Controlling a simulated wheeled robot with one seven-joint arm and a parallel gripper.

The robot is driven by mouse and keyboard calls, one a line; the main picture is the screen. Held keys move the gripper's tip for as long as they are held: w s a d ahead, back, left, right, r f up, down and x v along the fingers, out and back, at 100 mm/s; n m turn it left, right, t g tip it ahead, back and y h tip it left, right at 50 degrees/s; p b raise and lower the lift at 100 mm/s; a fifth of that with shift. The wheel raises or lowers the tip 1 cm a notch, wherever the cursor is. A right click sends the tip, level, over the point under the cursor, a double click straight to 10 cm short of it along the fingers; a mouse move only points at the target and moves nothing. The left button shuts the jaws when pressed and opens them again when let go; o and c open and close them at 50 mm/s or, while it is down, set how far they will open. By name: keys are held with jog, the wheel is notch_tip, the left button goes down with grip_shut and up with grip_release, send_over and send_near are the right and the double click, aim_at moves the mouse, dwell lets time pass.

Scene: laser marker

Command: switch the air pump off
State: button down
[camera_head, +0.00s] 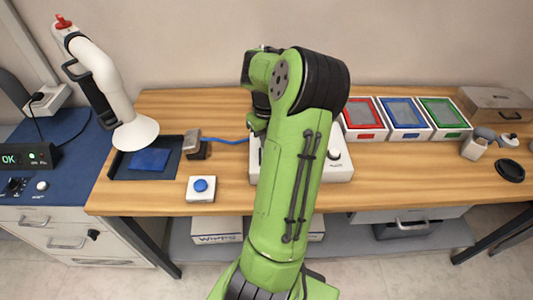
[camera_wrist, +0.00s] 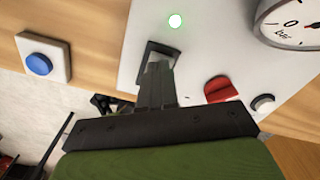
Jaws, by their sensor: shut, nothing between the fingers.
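The air pump is a white box (camera_head: 342,172) on the wooden table, partly hidden behind my arm. In the wrist view its white panel (camera_wrist: 205,50) shows a lit green lamp (camera_wrist: 175,20), a red knob (camera_wrist: 218,89), a small white knob (camera_wrist: 263,103) and a round gauge (camera_wrist: 295,20). A dark rectangular part, apparently a switch (camera_wrist: 157,46), lies right at my fingertips. My gripper (camera_wrist: 158,66) is shut and empty, its fingers pointing at that part. I cannot tell whether they touch it or which way it is set. My arm hides most of the gripper in the head view.
A blue button on a white box (camera_head: 201,189) stands left of the pump. It also shows in the wrist view (camera_wrist: 40,62). A dark tray (camera_head: 119,169) and a white extraction nozzle (camera_head: 135,133) are further left. Red, blue and green bins (camera_head: 436,135) stand at the back right.

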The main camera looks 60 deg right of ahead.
jog(key=shift+f+b, duration=0.35)
jog(key=shift+f, duration=0.05)
notch_tip(320, 180, up, 7)
jog(key=p, duration=0.4)
jog(key=shift+p, duration=0.4)
dwell(0.3)
